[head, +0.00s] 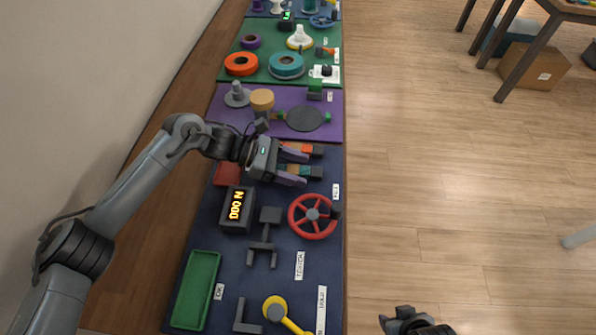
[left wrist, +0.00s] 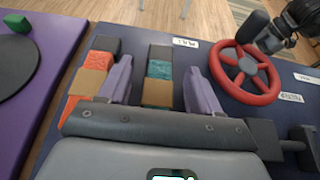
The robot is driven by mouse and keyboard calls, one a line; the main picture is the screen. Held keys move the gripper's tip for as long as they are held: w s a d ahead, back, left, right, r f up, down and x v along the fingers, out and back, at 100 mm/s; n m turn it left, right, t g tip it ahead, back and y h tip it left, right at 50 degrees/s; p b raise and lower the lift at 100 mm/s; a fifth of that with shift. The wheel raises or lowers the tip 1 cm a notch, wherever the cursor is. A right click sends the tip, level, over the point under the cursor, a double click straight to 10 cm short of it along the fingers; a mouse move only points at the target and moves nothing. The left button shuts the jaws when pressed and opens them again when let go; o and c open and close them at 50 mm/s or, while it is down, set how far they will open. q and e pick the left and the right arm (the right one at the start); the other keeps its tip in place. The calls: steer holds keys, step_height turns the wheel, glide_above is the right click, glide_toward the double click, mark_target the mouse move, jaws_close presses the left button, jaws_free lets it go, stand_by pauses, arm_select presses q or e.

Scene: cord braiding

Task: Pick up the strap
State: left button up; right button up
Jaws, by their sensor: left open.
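Two short strap-like strips lie side by side on the dark blue mat, and I cannot tell which one is the strap. One is orange (left wrist: 97,62) with tan and dark parts; the other is teal (left wrist: 159,70) with tan and dark parts. In the head view the orange strip (head: 299,149) and the teal strip (head: 300,170) are partly hidden by my left gripper (head: 298,167). That gripper is open, with the teal strip between its purple fingers in the left wrist view and the orange strip outside them. My right gripper (head: 408,318) shows only partly at the bottom edge.
A red handwheel (head: 312,232) stands near the strips. A box with a lit display (head: 237,212), a grey stand (head: 266,235), a green tray (head: 196,288) and a yellow-ended lever (head: 276,307) share the dark blue mat (head: 285,265). A purple mat (head: 330,128) lies beyond.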

arm_select(q)
steer(key=c, duration=1.1)
steer(key=shift+o, duration=0.2)
